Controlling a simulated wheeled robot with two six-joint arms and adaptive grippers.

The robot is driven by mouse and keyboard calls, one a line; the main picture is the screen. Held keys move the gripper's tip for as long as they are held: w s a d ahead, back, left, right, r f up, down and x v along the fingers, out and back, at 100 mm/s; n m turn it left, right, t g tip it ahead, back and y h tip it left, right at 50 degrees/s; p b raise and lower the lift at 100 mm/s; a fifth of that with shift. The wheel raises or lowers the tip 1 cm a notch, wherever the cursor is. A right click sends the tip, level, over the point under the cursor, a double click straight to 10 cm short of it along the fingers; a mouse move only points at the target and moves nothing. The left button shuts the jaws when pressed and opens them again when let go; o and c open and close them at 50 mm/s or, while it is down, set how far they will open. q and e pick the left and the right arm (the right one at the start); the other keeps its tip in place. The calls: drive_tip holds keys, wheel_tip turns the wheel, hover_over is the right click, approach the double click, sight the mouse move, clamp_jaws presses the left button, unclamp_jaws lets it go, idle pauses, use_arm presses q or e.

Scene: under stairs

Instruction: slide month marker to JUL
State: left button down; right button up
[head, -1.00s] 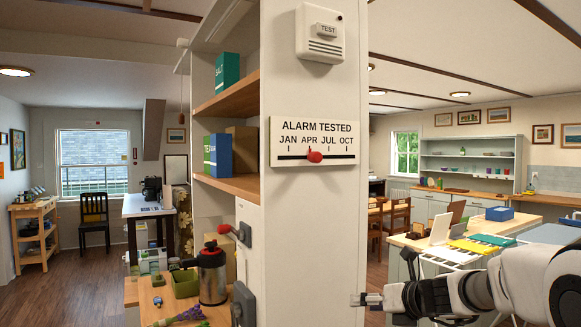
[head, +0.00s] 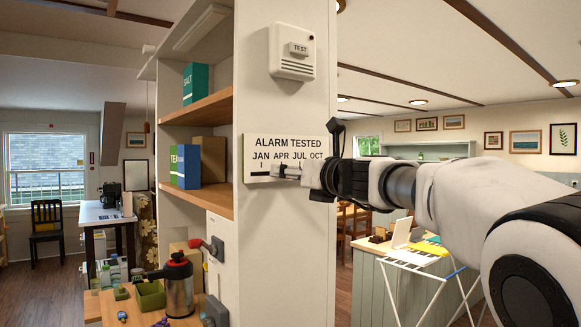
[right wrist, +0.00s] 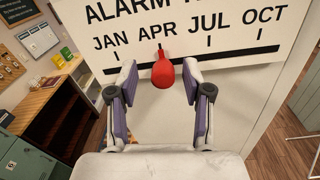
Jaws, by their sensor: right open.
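The white ALARM TESTED board (head: 262,143) is on the end panel of the shelf unit, lettered JAN, APR, JUL, OCT over a black slot. In the right wrist view the board (right wrist: 220,68) shows a red marker knob (right wrist: 163,75) at about the APR tick, left of JUL. My right gripper (right wrist: 159,73) is open, with one finger on each side of the knob; I cannot tell whether either touches it. In the head view my right gripper (head: 284,172) is at the board and hides the knob and much of the slot. My left gripper is not in view.
A white TEST alarm box (head: 293,50) is above the board. Shelves with boxes (head: 186,166) are left of it. A red-handled lever (head: 207,248) and a flask (head: 177,283) are lower left. A drying rack (head: 425,265) stands to the right.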

drive_tip(key=shift+d, duration=0.25)
drive_tip(key=shift+w+d+f, duration=0.1)
drive_tip(key=shift+c, duration=1.1)
drive_tip(key=c, duration=0.6)
drive_tip(key=shift+a, duration=0.2)
clamp_jaws()
drive_tip(key=w+d+p, duration=0.1)
drive_tip(key=d, duration=0.1)
drive_tip(key=w+d+p, duration=0.1)
drive_tip(key=w+d, duration=0.1)
drive_tip(key=shift+d, duration=0.2)
drive_tip(key=o, duration=0.8)
unclamp_jaws()
drive_tip(key=shift+s+a, duration=0.1)
drive_tip(key=shift+a, duration=0.15)
